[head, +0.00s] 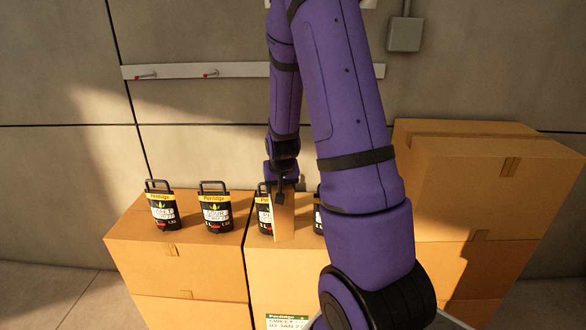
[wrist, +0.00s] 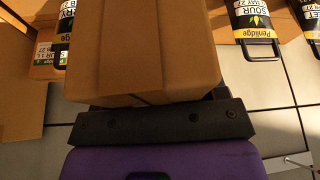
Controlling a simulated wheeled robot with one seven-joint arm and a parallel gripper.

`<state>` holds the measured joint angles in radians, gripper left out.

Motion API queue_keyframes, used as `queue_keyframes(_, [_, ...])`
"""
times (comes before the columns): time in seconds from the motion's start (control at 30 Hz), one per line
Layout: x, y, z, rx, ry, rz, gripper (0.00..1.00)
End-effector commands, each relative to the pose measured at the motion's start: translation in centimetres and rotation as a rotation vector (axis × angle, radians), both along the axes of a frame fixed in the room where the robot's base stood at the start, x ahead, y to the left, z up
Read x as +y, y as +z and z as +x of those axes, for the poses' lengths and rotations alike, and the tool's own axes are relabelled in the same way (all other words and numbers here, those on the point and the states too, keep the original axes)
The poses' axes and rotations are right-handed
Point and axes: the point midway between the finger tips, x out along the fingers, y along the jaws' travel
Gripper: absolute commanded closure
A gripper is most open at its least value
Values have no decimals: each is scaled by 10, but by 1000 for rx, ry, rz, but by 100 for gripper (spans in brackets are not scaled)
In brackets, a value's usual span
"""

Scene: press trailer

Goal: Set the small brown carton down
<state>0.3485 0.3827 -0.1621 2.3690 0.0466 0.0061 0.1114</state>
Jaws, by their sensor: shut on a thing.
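The small brown carton (head: 284,222) is in my gripper (head: 284,192), upright and narrow in the head view. It is over the top of the middle large box (head: 262,257), in front of and partly covering the third black container (head: 264,210). I cannot tell whether its bottom touches the box top. In the wrist view the carton (wrist: 145,50) fills the upper middle, close against the dark gripper body (wrist: 160,128). My gripper is shut on it; the fingertips are largely hidden.
Black handled containers with yellow labels stand on the boxes: one at far left (head: 162,210), another beside it (head: 214,212), and one partly behind my arm (head: 318,222). A taller box stack (head: 480,185) stands at right. A wall rail (head: 240,71) runs behind.

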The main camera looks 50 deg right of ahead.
Motion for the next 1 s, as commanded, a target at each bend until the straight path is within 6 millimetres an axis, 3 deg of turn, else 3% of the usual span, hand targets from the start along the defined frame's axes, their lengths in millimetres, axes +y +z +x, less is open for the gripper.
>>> queue_keyframes(0.1, [30,-34,9,4,80,3,100])
queue_keyframes(0.3, [72,-80,21,4,198,2,100])
queue_keyframes(1.0, [202,-226,61,0,558,0,100])
